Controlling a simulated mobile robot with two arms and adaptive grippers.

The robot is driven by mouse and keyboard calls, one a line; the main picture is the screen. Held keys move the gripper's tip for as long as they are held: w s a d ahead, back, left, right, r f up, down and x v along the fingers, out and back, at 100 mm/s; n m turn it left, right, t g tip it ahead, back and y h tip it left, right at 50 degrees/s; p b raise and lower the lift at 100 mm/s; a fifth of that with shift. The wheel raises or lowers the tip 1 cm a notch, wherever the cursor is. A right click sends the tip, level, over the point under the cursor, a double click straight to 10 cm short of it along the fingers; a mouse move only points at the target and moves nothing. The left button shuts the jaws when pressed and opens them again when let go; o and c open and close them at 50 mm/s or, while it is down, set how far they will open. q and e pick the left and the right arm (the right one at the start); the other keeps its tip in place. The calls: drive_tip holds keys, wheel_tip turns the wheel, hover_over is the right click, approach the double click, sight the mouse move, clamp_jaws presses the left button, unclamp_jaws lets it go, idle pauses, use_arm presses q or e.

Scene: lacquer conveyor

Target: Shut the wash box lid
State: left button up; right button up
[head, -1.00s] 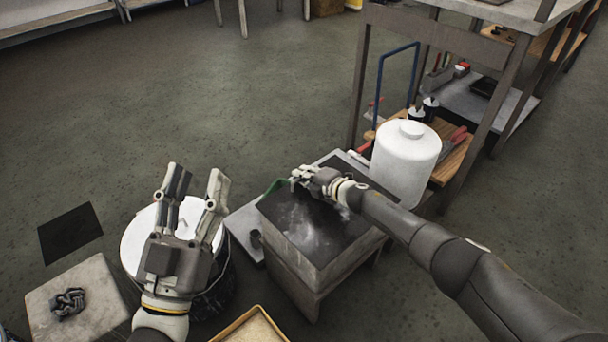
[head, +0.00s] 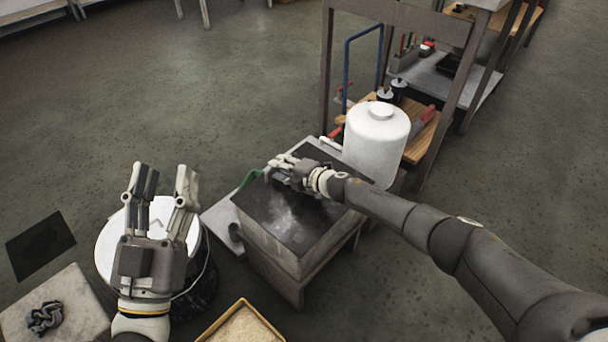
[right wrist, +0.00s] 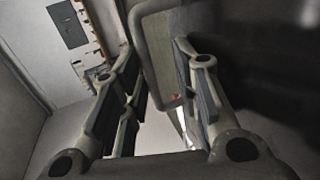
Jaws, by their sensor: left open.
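The wash box (head: 268,246) is a grey box on a low stand in the middle of the head view. Its dark, white-smudged lid (head: 290,222) lies flat across the top as far as I can see. My right gripper (head: 272,168) is at the lid's far left edge, beside a green strip (head: 250,178); contact cannot be made out. In the right wrist view its fingers (right wrist: 155,85) are apart, with a grey-green rimmed panel (right wrist: 163,55) behind the gap. My left gripper (head: 160,178) is open and empty, above a white-topped bucket (head: 112,240).
A white jug (head: 376,145) stands just behind the box, near a bench frame (head: 327,75) and a wooden shelf. A yellow-rimmed tray (head: 207,332) is at the front. A pale slab (head: 75,300) with a dark crumpled cloth (head: 45,317) lies front left. Open floor lies beyond, to the left.

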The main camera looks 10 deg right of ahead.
drive_tip(key=shift+v, duration=5)
drive_tip(key=shift+s, duration=0.1)
